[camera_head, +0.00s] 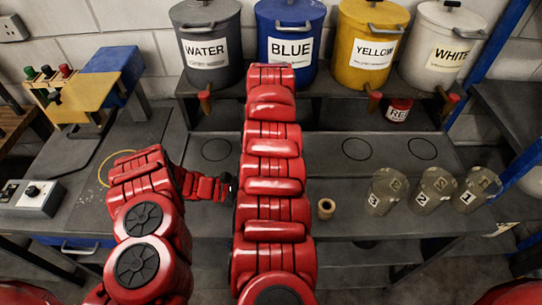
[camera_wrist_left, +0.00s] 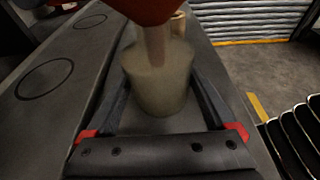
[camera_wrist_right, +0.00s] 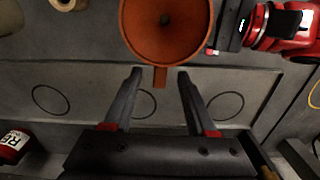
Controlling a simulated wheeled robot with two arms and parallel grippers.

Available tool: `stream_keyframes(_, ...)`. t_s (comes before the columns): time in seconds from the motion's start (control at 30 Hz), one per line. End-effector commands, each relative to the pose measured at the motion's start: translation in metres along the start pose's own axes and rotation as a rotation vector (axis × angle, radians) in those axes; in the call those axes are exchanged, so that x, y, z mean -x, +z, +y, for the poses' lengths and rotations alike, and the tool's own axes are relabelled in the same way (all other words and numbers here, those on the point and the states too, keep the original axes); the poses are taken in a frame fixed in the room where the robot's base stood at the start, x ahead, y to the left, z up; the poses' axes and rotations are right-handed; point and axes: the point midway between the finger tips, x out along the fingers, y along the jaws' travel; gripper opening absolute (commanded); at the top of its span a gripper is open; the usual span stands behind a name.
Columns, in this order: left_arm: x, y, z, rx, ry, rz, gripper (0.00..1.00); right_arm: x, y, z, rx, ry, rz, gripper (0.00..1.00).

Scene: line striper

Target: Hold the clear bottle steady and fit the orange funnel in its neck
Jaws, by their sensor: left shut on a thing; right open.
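The clear bottle (camera_wrist_left: 158,88) stands upright between the fingers of my left gripper (camera_wrist_left: 160,75), which is shut on it. The orange funnel (camera_wrist_left: 142,8) is above the bottle in the left wrist view. Its spout points down and seems to show through the bottle's wall, inside the neck. In the right wrist view I look down into the funnel's cone (camera_wrist_right: 163,30). Its small tab (camera_wrist_right: 160,77) lies between the open fingertips of my right gripper (camera_wrist_right: 160,84), apart from both. In the head view my right arm hides the bottle and funnel.
Several cups (camera_head: 436,188) with numbers stand at the bench's right, and a tan ring (camera_head: 326,208) lies near the front edge. Buckets labelled WATER (camera_head: 208,78), BLUE (camera_head: 290,75), YELLOW (camera_head: 370,78) and WHITE (camera_head: 436,75) stand on the back shelf.

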Motion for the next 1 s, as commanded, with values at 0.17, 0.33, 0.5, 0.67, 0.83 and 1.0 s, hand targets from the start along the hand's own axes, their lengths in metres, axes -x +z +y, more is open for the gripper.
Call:
stream_keyframes(0.17, 0.000, 0.000, 0.000, 0.000, 0.000, 0.001, 0.58, 0.014, -0.001, 0.000, 0.000, 0.000, 0.005, 0.57)
stream_keyframes(0.33, 0.000, 0.000, 0.000, 0.000, 0.000, 0.001, 0.58, 0.027, 0.000, 0.000, 0.001, 0.000, 0.001, 0.57)
stream_keyframes(0.5, 0.000, 0.000, 0.000, 0.000, 0.000, 0.001, 0.58, 0.040, -0.001, 0.000, 0.000, 0.000, 0.006, 0.57)
stream_keyframes(0.67, 0.000, 0.000, 0.000, 0.000, 0.000, 0.000, 0.58, 0.052, 0.000, 0.001, -0.001, 0.000, 0.001, 0.57)
stream_keyframes(0.83, 0.000, 0.000, 0.000, 0.000, 0.000, 0.001, 0.58, 0.065, -0.001, 0.000, 0.001, 0.000, 0.002, 0.57)
stream_keyframes(1.0, 0.000, 0.000, 0.000, 0.000, 0.000, 0.000, 0.58, 0.073, 0.000, 0.000, 0.000, 0.000, 0.002, 0.57)
